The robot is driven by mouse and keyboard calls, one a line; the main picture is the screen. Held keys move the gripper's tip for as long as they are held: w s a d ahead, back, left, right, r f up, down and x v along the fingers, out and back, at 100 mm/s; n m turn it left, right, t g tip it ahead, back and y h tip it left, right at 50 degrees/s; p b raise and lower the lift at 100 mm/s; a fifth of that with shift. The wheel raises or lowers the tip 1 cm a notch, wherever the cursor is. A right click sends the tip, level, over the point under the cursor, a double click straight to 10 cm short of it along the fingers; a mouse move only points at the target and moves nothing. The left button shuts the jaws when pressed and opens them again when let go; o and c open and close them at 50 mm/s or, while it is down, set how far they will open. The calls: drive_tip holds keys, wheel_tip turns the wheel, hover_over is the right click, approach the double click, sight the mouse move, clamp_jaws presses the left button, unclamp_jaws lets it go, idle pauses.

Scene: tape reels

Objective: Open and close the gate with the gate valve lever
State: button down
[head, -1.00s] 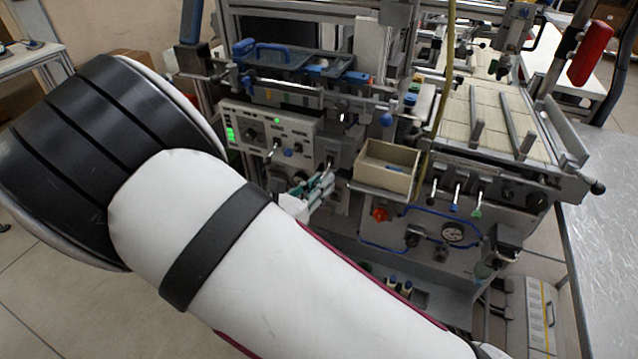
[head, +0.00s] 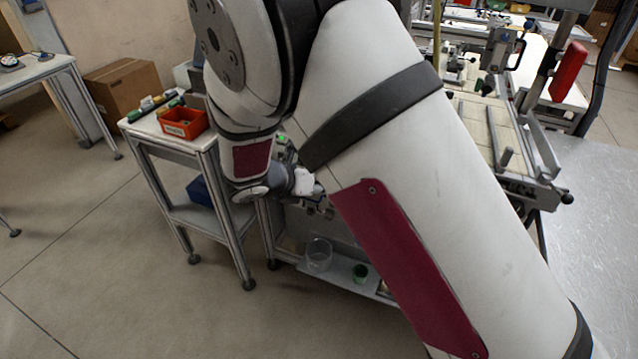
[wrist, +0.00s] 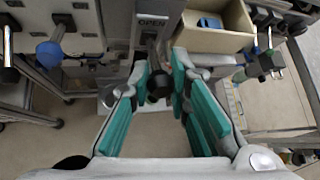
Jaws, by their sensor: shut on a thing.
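The gate valve lever (wrist: 158,86) has a dark stem and a black knob. In the wrist view it stands below a grey plate marked OPEN (wrist: 152,20). My gripper (wrist: 160,73), with teal-padded fingers, is shut on the lever, one finger on each side. The fingers spread apart towards the wrist. In the head view my arm covers most of the machine, and the lever and fingertips are hidden behind it.
In the wrist view, a lever with a blue knob (wrist: 48,53) is on the left and a wooden box (wrist: 232,38) is at the upper right. In the head view, a side table holds an orange bin (head: 184,122).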

drive_tip(key=shift+r, duration=0.1)
idle(0.3)
drive_tip(key=c, duration=1.5)
unclamp_jaws()
drive_tip(key=shift+o, duration=0.2)
drive_tip(key=v, duration=1.2)
